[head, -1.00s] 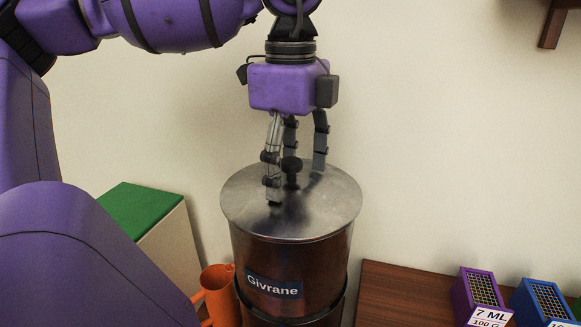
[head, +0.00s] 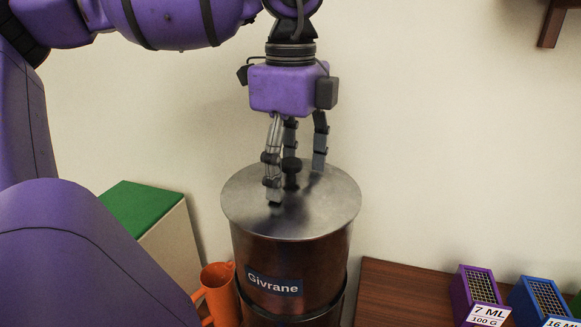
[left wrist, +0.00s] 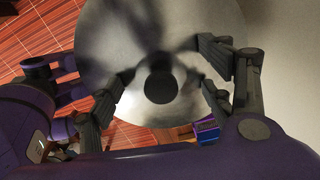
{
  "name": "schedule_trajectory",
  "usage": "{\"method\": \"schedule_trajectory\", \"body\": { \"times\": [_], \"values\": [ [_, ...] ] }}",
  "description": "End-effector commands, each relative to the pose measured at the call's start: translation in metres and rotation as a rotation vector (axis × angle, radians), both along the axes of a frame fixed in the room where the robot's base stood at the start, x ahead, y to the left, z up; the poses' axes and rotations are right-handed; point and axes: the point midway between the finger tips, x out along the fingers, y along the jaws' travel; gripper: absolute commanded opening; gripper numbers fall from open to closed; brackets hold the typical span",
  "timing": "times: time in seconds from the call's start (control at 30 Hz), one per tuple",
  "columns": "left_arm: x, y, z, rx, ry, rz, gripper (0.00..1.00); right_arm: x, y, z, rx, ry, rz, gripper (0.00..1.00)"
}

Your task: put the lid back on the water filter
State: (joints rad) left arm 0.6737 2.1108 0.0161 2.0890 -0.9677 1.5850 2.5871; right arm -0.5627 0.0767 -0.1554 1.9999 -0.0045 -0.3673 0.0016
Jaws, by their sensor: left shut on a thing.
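The water filter (head: 293,265) is a brown metallic cylinder with a blue "Givrane" label, upright in the head view. Its round grey metal lid (head: 325,209) lies across the top, looking level and centred. I see no clear gap at the front, but cannot tell whether it is fully seated. My left gripper (head: 294,181) points straight down over the lid, its fingers shut around the dark knob (head: 291,164). In the left wrist view the knob (left wrist: 160,87) shows in the middle of the lid, between the fingers.
An orange mug (head: 219,290) stands close to the filter's left. A pale box with a green top (head: 143,208) is behind it. At right are a purple rack (head: 477,292) and a blue rack (head: 543,298) on brown wood. A plain wall is behind.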

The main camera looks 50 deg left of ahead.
Motion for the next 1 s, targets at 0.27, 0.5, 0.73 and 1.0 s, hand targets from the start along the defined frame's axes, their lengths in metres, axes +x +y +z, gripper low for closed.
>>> {"method": "schedule_trajectory", "body": {
  "times": [0.27,0.5,0.73,1.0],
  "values": [
    [0.000,0.000,0.000,-0.001,0.000,-0.001,0.80,-0.008,-0.001,-0.002,-0.001,0.014,-0.004,0.23],
    [0.000,0.000,0.000,-0.001,0.000,-0.001,0.95,-0.009,-0.002,-0.002,-0.001,0.015,-0.004,0.23],
    [0.000,0.000,-0.001,-0.001,0.001,-0.001,1.00,-0.005,-0.001,-0.002,-0.001,0.008,-0.002,0.23],
    [0.000,0.000,0.000,-0.001,0.001,-0.001,1.00,0.002,0.000,0.000,0.000,-0.003,0.001,0.23]
  ]
}}
